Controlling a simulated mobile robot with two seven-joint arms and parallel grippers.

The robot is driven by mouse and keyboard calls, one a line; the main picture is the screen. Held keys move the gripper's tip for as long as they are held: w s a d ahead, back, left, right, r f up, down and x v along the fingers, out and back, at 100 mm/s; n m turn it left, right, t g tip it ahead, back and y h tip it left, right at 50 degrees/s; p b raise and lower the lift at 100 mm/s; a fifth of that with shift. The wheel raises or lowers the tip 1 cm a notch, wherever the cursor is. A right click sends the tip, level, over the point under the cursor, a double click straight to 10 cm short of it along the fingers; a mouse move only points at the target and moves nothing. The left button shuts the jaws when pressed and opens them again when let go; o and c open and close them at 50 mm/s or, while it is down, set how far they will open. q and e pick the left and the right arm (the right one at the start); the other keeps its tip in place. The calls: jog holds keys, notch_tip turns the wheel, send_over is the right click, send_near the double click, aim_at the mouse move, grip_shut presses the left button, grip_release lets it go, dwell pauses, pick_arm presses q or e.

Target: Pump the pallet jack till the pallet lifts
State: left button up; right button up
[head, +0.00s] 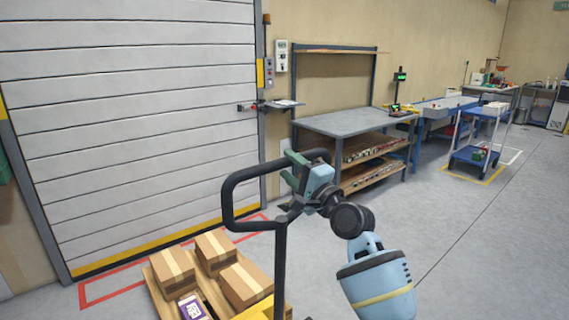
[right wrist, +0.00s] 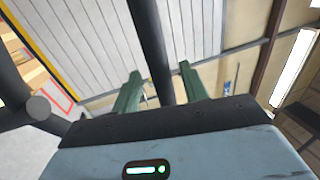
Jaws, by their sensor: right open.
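The pallet jack's dark handle (head: 229,200) is a loop on an upright shaft (head: 280,262), in the lower middle of the head view. My right gripper (head: 292,170) is at the loop's upper right part. Its green fingers are open, and in the right wrist view a dark handle bar (right wrist: 150,40) runs between the two fingertips (right wrist: 160,78). I cannot tell if either finger touches the bar. The wooden pallet (head: 157,289) at lower left carries cardboard boxes (head: 173,270). Its underside is hidden, so its height off the floor cannot be seen. My left gripper is not in view.
A closed roller door (head: 130,110) stands behind the pallet, with a red floor outline (head: 97,291) before it. A grey workbench (head: 355,124) with shelves and a blue cart (head: 475,158) stand farther right. The floor (head: 480,250) at right is clear.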

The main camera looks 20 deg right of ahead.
jog(key=shift+x, duration=1.25)
grip_shut()
